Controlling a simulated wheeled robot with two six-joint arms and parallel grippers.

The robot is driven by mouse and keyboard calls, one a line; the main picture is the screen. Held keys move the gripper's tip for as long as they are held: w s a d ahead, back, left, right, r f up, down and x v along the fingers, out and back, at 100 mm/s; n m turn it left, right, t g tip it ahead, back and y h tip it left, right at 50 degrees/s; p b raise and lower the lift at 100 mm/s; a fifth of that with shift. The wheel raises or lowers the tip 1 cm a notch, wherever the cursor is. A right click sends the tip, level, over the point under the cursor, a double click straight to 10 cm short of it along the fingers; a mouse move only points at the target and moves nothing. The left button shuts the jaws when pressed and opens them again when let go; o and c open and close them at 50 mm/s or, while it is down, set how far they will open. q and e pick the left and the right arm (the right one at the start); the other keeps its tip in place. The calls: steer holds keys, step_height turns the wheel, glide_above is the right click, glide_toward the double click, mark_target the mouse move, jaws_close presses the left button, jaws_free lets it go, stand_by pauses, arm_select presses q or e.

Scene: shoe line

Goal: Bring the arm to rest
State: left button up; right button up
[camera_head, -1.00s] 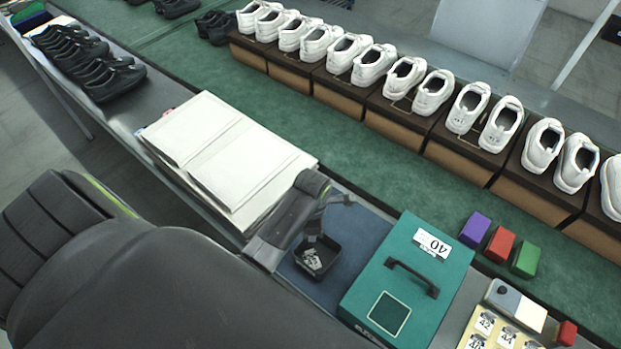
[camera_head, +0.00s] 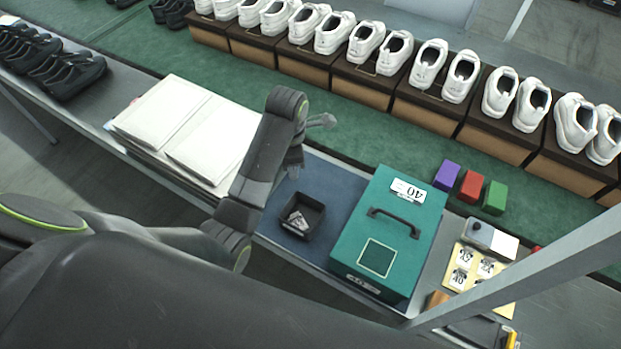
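My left arm rises from the lower left, dark grey with a green ring at its bend. My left gripper (camera_head: 323,121) is beyond that bend, partly hidden by the arm. It is small and side-on, so its opening cannot be made out. Nothing is visibly held in it. It is above the far edge of the table, apart from the black tray (camera_head: 321,215), which holds small labels. My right gripper is not in view.
A teal box (camera_head: 343,238) marked 40 stands right of the tray. White boxes (camera_head: 137,120) lie to the left. Purple (camera_head: 447,174), red (camera_head: 471,186) and green (camera_head: 495,198) blocks and white shoes (camera_head: 333,32) line the green belt. A grey post (camera_head: 540,272) crosses the lower right.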

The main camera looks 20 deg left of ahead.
arm_select(q)
steer(key=s+a+f+m+t, duration=0.1)
steer(key=s+a+f+m, duration=0.15)
steer(key=s+m, duration=0.3)
steer(key=s+a+f+m+t, duration=0.1)
steer(key=s+a+f+m, duration=0.1)
steer(key=s+a+m, duration=0.4)
steer(key=s+a+r+m+t+y, duration=0.1)
steer(key=s+r+m, duration=0.2)
steer(key=s+m, duration=0.4)
steer(key=s+a+r+m+t+y, duration=0.1)
steer(key=s+r+m, duration=0.1)
steer(key=s+m, duration=0.45)
step_height(320, 180, down, 34)
steer(key=s+a+n+g+b, duration=0.1)
steer(key=s+n+b, duration=0.1)
steer(key=b, duration=0.6)
steer(key=s+f+b, duration=0.3)
steer(key=s+f, duration=0.4)
steer(key=f, duration=0.3)
steer(key=s+d+f+g+b, duration=0.1)
steer(key=s+f+b, duration=0.2)
steer(key=s+f, duration=0.4)
step_height(320, 180, down, 4)
steer(key=shift+s+d+f+g+h, duration=0.15)
steer(key=shift+s+g+h, duration=0.15)
steer(key=shift+s+h, duration=0.1)
